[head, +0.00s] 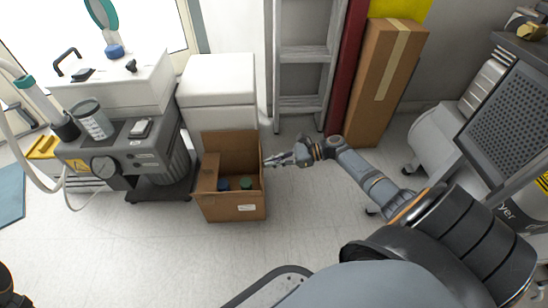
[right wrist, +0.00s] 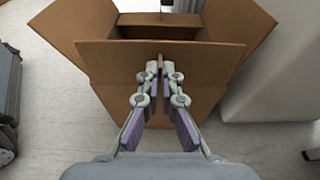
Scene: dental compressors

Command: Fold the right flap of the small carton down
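The small carton (head: 238,207) is an open brown box on the floor, left of centre in the head view. Its back flap stands up, and blue and green tops show inside. My right gripper (head: 268,162) reaches in from the right to the carton's right rim. In the right wrist view, a brown panel, seemingly the right flap (right wrist: 105,55), stands across the picture in front of the gripper (right wrist: 160,75).
A white cabinet (head: 218,80) stands right behind the carton. A grey compressor unit (head: 150,160) is to its left. A ladder (head: 304,55) and a tall cardboard box (head: 375,95) lean at the back. The floor (head: 180,260) in front of the carton is clear.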

